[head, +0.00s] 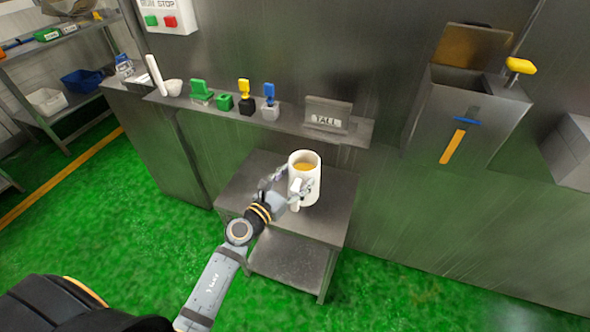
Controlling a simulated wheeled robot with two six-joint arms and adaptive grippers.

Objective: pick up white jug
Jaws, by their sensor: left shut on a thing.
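The white jug (309,186) is a tall white vessel with an amber-coloured content showing at its open top. It stands upright on, or just above, the small steel table (335,212); I cannot tell whether its base touches. My left gripper (288,187) reaches in from the lower left and is shut on the jug at its near left side. The gripper hides part of the jug's side there. My right gripper is not in view.
A steel ledge (358,133) behind the table holds a white mortar (174,88), several coloured stamp-like items and a sign reading TALL (326,116). A steel bin (462,115) is at right. Shelving (60,60) stands at left. Green floor is open at left.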

